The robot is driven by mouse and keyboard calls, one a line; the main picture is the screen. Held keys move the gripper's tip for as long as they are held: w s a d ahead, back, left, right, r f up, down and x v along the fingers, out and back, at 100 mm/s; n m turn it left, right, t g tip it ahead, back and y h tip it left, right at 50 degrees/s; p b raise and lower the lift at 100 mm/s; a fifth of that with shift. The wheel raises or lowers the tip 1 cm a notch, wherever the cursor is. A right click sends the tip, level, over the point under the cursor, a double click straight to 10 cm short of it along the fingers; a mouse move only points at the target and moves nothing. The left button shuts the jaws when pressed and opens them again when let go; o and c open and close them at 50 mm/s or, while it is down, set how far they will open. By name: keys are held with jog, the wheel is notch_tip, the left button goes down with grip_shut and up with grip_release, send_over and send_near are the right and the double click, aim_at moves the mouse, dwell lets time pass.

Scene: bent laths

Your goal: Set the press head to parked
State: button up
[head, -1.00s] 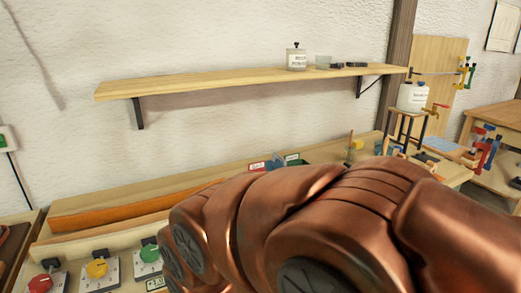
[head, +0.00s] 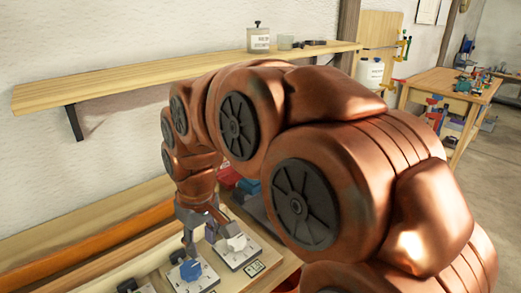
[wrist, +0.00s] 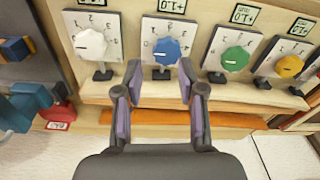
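A row of dial knobs on pale scale plates shows in the wrist view: white (wrist: 90,43), blue (wrist: 167,50), green (wrist: 235,59) and yellow (wrist: 289,66). Nothing I can read names the press head. My gripper (wrist: 160,82) is open and empty, its fingers to either side just short of the blue knob, which appears between their tips. In the head view my gripper (head: 190,243) hangs over the bench above the blue knob (head: 190,269), with the white knob (head: 236,241) to its right.
A wooden shelf (head: 130,83) with a jar (head: 259,40) runs along the wall behind. Red and blue items (wrist: 30,104) lie left of the white knob in the wrist view. A second table (head: 450,84) stands at the back right.

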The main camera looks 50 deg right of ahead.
jog(key=w+d+r+t, duration=0.1)
jog(key=w+d+r, duration=0.1)
jog(key=w+d, duration=0.3)
jog(key=w+d+r+t, duration=0.1)
jog(key=w+d+r, duration=0.25)
jog(key=d, duration=0.35)
jog(key=w+d+r+m+t+h, duration=0.1)
jog(key=d, duration=0.9)
jog(key=w+d+r+h, duration=0.2)
jog(key=d, duration=0.9)
jog(key=p+x, duration=0.1)
jog(key=x, duration=0.3)
jog(key=p+x, duration=0.1)
jog(key=x, duration=0.2)
jog(key=shift+a+f+p, duration=0.15)
jog(key=shift+a+p, duration=0.1)
jog(key=shift+p, duration=0.1)
jog(key=shift+c, duration=0.3)
grip_shut()
